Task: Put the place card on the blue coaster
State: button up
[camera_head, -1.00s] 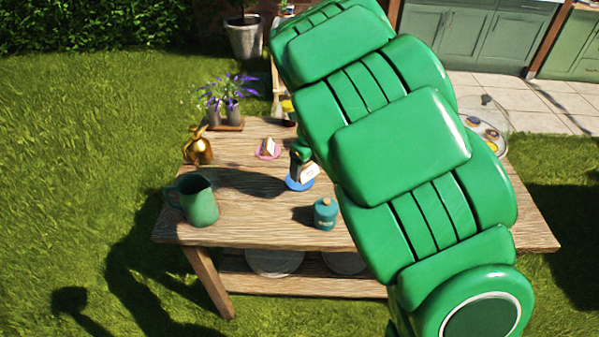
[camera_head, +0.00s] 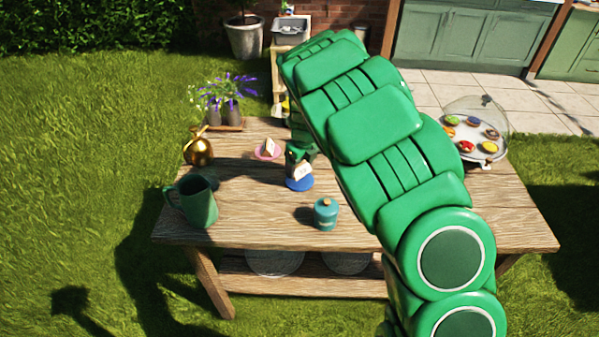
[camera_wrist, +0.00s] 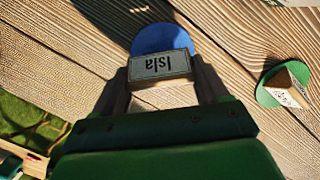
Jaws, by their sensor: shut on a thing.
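My gripper (camera_head: 299,158) is low over the table and shut on a white place card (camera_head: 303,170). In the wrist view, the place card (camera_wrist: 160,66), marked "Isla" and upside down in the picture, sits between the fingertips of my gripper (camera_wrist: 162,78). The round blue coaster (camera_head: 299,185) is right under the card in the head view. In the wrist view, part of the blue coaster (camera_wrist: 165,38) shows beyond the card, and the rest is hidden. I cannot tell whether the card's lower edge touches the coaster.
A pink coaster (camera_head: 265,155) with a card stands behind. A green coaster (camera_wrist: 267,97) with another card shows at right in the wrist view. A teal jar (camera_head: 326,215), green pitcher (camera_head: 198,203), gold mister (camera_head: 198,152) and domed cake stand (camera_head: 480,152) stand around.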

aim_at(299, 172)
jog(key=shift+w+f, duration=0.3)
jog(key=shift+f, duration=1.55)
jog(key=shift+f, duration=0.1)
jog(key=o, duration=1)
jog(key=shift+o, duration=0.2)
notch_tip(299, 172, up, 12)
jog(key=s+d, duration=0.1)
jog(key=shift+s, duration=0.2)
jog(key=shift+d, duration=0.1)
